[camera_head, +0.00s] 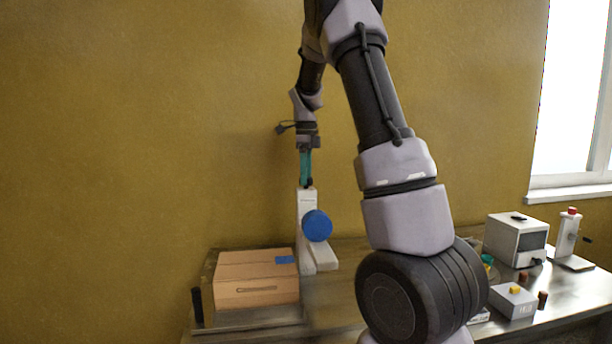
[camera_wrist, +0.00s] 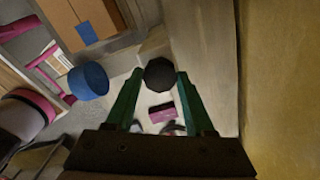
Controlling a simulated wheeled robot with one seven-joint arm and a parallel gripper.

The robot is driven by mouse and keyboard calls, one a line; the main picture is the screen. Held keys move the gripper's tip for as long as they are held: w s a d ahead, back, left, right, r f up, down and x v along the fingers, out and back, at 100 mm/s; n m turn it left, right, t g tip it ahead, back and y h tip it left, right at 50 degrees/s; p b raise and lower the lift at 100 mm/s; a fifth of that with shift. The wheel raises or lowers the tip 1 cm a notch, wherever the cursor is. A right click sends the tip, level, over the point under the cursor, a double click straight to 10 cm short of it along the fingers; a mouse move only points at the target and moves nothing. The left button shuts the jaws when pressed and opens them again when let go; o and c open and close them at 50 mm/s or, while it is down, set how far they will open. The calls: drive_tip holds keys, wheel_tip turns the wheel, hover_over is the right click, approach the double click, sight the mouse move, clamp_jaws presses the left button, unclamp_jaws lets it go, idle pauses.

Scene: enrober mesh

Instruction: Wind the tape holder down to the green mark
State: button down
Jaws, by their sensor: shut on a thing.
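The tape machine has a white upright column (camera_head: 306,204) with a blue tape roll (camera_head: 317,226) on its front. The roll also shows in the wrist view (camera_wrist: 88,81). A dark faceted knob (camera_wrist: 160,73) is at the top of the column. My gripper (camera_head: 307,181) points straight down from above, its green fingers on either side of the knob. In the wrist view the fingertips (camera_wrist: 160,77) are shut on the knob. I cannot make out a green mark on the column; its scale is too small or turned away.
A cardboard box (camera_head: 250,284) with a blue patch lies left of the column, beside a black post (camera_head: 197,306). At right stand a white machine (camera_head: 517,240), a red-topped stand (camera_head: 567,236) and a grey box with a yellow button (camera_head: 513,304). The yellow wall is close behind.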

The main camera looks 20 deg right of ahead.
drive_tip(key=shift+w+r, duration=0.1)
drive_tip(key=shift+c, duration=1.3)
unclamp_jaws()
wheel_tip(320, 180, up, 11)
